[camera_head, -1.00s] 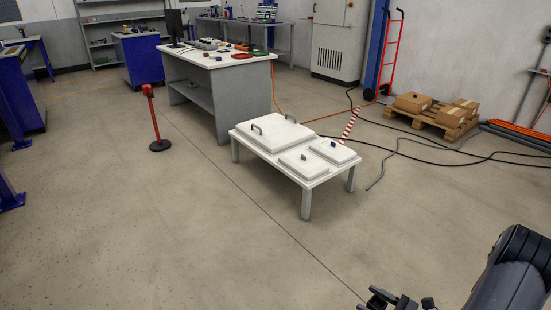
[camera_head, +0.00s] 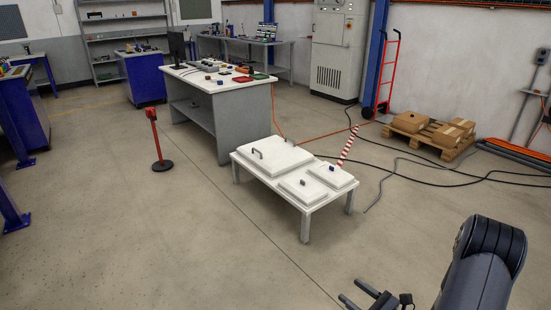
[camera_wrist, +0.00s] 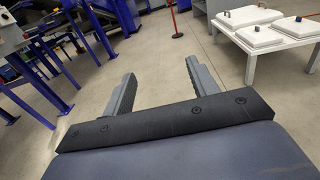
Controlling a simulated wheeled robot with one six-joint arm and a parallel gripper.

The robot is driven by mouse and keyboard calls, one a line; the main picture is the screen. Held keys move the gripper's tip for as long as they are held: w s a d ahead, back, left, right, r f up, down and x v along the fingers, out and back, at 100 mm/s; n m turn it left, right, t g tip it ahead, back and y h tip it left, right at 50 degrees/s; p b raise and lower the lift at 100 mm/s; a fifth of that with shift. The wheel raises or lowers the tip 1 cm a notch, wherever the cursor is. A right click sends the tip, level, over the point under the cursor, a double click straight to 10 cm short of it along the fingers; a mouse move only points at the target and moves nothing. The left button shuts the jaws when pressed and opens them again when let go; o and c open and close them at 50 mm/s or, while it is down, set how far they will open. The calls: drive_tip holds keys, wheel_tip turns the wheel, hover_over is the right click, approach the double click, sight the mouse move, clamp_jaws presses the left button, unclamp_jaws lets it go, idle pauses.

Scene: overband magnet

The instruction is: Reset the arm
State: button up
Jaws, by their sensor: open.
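My gripper (camera_head: 366,297) is at the lower right of the head view, with part of my dark arm behind it. In the wrist view my gripper (camera_wrist: 160,88) has its two grey fingers wide apart with nothing between them. It is open and empty, above bare floor. A low white table (camera_head: 306,216) with several white lidded panels stands ahead of it, apart from the gripper. The table also shows at the upper right of the wrist view (camera_wrist: 250,65).
A workbench (camera_head: 222,96) with small parts stands behind the low table. A red post (camera_head: 156,140) is to its left. A pallet with boxes (camera_head: 432,137) and floor cables (camera_head: 400,174) are at the right. Blue frames (camera_wrist: 55,70) are at the left in the wrist view. The near floor is clear.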

drive_tip(key=shift+w+a+r+h+p, duration=0.2)
drive_tip(key=shift+r+p, duration=0.1)
drive_tip(key=shift+r, duration=0.25)
drive_tip(key=shift+w+a+r+h+p, duration=0.1)
drive_tip(key=shift+w+a+r+p, duration=0.15)
drive_tip(key=shift+r, duration=0.3)
drive_tip(key=shift+r, duration=0.1)
